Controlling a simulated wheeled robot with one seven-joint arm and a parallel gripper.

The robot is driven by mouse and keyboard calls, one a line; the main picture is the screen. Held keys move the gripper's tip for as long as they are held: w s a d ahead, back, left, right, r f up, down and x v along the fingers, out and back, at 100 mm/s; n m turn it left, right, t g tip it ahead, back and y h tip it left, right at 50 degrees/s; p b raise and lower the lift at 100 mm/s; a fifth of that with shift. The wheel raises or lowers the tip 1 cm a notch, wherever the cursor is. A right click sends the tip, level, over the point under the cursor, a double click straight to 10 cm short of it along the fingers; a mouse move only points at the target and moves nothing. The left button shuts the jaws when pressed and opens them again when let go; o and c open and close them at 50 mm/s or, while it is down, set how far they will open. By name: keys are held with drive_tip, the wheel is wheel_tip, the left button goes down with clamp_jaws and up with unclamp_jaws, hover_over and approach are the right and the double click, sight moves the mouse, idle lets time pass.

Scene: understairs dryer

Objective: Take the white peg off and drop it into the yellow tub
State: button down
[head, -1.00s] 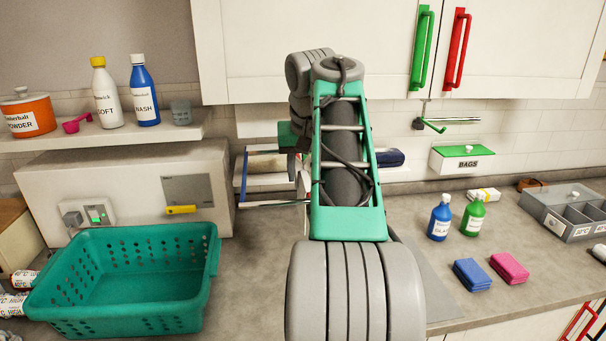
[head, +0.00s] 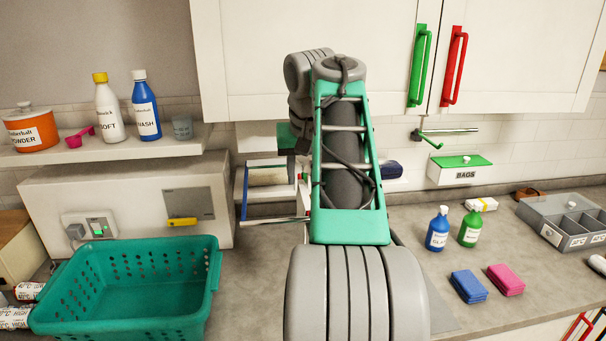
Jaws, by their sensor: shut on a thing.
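My arm fills the middle of the head view and hides what lies behind it. My gripper's fingers do not show; they are hidden behind my arm. A small part of a dark blue cloth (head: 391,170) shows to the right of my arm. I cannot make out the white peg or the yellow tub in this view.
A teal basket (head: 212,290) stands at the front left. A shelf (head: 165,147) holds an orange tub (head: 30,130) and bottles. Blue (head: 438,232) and green (head: 470,230) bottles and two sponges are on the right. The counter (head: 385,275) there has free room.

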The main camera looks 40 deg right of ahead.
drive_tip(key=s+a+r+p, duration=0.7)
drive_tip(key=s+a+r, duration=0.2)
drive_tip(key=shift+s+a, duration=0.25)
drive_tip(key=shift+a, duration=0.05)
